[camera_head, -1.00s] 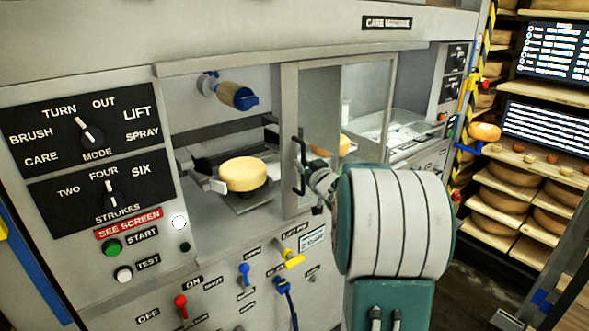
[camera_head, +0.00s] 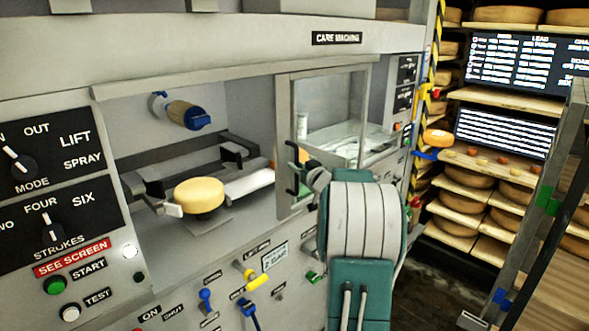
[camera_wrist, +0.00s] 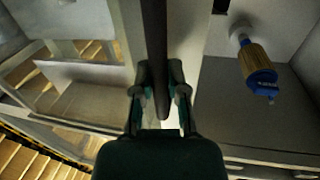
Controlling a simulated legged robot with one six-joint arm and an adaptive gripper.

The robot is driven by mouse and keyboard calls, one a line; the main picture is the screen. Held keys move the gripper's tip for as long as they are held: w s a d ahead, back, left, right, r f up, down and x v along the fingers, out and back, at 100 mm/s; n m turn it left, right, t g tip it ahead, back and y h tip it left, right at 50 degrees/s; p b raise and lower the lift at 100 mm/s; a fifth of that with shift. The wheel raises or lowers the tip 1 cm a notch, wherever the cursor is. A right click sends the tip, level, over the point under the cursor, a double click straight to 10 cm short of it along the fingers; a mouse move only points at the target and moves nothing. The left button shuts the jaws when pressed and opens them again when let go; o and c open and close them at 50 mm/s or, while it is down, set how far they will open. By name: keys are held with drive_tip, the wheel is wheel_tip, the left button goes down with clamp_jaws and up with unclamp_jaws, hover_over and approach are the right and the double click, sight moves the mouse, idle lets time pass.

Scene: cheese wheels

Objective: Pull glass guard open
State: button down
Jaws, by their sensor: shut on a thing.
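The glass guard (camera_head: 335,105) is a clear pane in a grey frame on the front of the care machine, on the right part of the opening. Its dark vertical handle (camera_head: 292,168) is on the left edge of the frame. My gripper (camera_wrist: 161,95) is shut on the handle, which runs between its two fingers in the wrist view. In the head view my arm hides most of the gripper. The left part of the opening is uncovered, with a yellow cheese wheel (camera_head: 199,195) on a support inside.
A brush with a wooden body and blue end (camera_head: 187,115) is mounted inside the machine. Control panels with knobs (camera_head: 45,228) are at left, and levers (camera_head: 252,277) are below the opening. Shelves of cheese wheels (camera_head: 470,175) stand at right.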

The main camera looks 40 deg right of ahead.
drive_tip(key=shift+a, duration=0.55)
drive_tip(key=c, duration=0.6)
unclamp_jaws()
drive_tip(key=shift+c, duration=0.2)
drive_tip(key=shift+d, duration=0.4)
drive_tip(key=shift+s+f, duration=0.1)
drive_tip(key=shift+s, duration=0.05)
drive_tip(key=s+a, duration=0.2)
drive_tip(key=s, duration=0.9)
drive_tip(key=shift+s+a, duration=0.15)
drive_tip(key=shift+s, duration=0.05)
